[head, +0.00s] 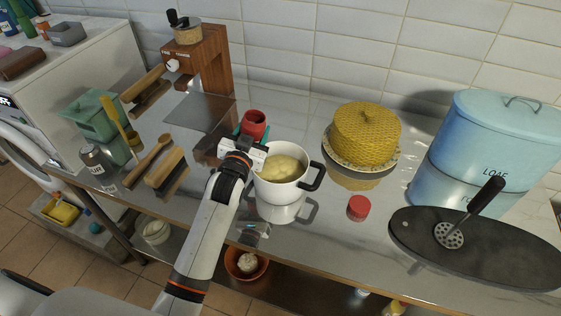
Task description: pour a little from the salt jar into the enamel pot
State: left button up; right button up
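The salt jar (253,120) is red and open at the top, and it stands out just beyond the back left rim of the enamel pot. My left gripper (252,132) has its teal fingertips on either side of the jar and appears shut on it. The jar looks roughly upright; its base is hidden by the gripper. The white enamel pot (291,191) stands on the steel counter, with a black handle at right and a pale yellow mash inside. A round red lid (358,208) lies on the counter to the pot's right. My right gripper is not in view.
A yellow woven dome (366,135) on a plate stands behind right. A blue loaf bin (495,139) and a dark oval board (500,262) with a masher (449,234) are at right. A wooden grinder stand (212,62) and brushes (166,172) are at left.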

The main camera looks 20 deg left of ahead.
pick_arm(q)
jog(key=shift+d+m, duration=0.15)
jog(key=shift+m, duration=0.65)
jog(key=shift+d+r+m+b, duration=0.3)
jog(key=shift+d+m+b, duration=0.15)
jog(key=shift+m, duration=0.25)
jog(key=shift+d+f+m+b, duration=0.2)
jog(key=shift+f+m+b, duration=0.05)
jog(key=shift+m+b, duration=0.15)
jog(key=shift+w+d+f+m, duration=0.1)
jog(key=shift+d+f+m, duration=0.1)
jog(key=shift+m, duration=0.3)
jog(key=shift+d+r, duration=0.1)
jog(key=shift+r, duration=0.1)
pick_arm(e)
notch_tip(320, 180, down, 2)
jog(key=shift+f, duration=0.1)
pick_arm(q)
jog(key=shift+r+m, duration=0.2)
jog(key=shift+m, duration=0.3)
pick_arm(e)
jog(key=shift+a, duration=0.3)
pick_arm(q)
jog(key=shift+r+m, duration=0.2)
jog(key=shift+m, duration=0.1)
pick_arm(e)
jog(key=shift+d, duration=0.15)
